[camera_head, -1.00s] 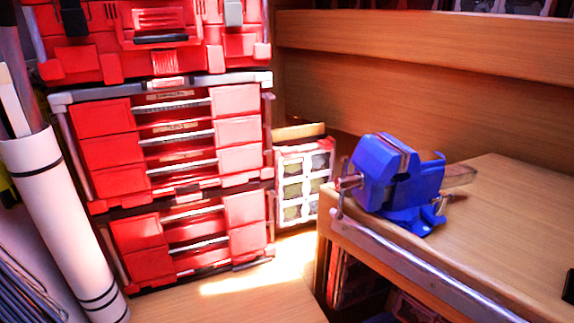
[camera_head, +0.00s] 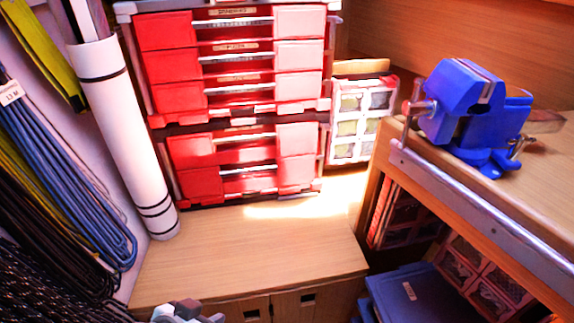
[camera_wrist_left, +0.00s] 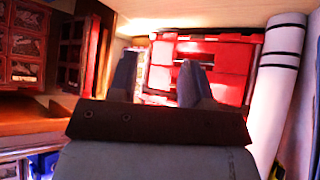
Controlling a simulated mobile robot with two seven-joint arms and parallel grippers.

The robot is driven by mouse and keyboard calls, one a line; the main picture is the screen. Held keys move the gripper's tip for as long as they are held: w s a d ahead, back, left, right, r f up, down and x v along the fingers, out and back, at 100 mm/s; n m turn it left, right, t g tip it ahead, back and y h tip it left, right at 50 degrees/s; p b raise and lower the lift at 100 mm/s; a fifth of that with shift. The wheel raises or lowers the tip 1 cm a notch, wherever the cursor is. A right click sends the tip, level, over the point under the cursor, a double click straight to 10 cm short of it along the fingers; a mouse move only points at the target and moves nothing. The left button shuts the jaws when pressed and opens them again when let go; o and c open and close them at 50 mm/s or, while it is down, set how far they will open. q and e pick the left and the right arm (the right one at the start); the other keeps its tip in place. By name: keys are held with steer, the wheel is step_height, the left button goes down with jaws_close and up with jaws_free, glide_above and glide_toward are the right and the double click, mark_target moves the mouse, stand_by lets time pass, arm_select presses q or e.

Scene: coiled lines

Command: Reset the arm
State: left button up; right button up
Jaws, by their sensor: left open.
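My left gripper (camera_head: 187,313) just enters the head view at the bottom edge, in front of the wooden cabinet top. In the left wrist view my left gripper (camera_wrist_left: 158,80) shows two dark fingers standing apart, with nothing seen between them except the background of red drawers. It is open and empty. Most of the left arm is outside the head view. My right gripper is in neither view.
Coiled blue line (camera_head: 75,165) and dark lines hang at the left, beside a white rolled tube (camera_head: 128,135). A blue vise (camera_head: 470,105) sits on the workbench at right.

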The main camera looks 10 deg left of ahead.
arm_select(q)
steer(key=w+d+r+t+h+b, duration=0.4)
steer(key=d+t+h+b, duration=0.2)
steer(key=d+t, duration=0.3)
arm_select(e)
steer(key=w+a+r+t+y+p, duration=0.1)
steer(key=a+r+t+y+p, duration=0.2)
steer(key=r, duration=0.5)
arm_select(q)
steer(key=s+a+r+g+y+p, duration=0.4)
steer(key=a+r+g+y+p, duration=0.1)
steer(key=p, duration=2.7)
step_height(320, 180, up, 3)
steer(key=shift+a+r+g+p, duration=0.2)
steer(key=shift+a+g+p, duration=0.3)
steer(key=shift+a, duration=0.7)
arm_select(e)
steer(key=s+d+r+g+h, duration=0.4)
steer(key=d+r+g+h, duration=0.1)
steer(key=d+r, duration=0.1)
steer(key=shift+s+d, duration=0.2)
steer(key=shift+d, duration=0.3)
arm_select(q)
steer(key=shift+c, duration=0.3)
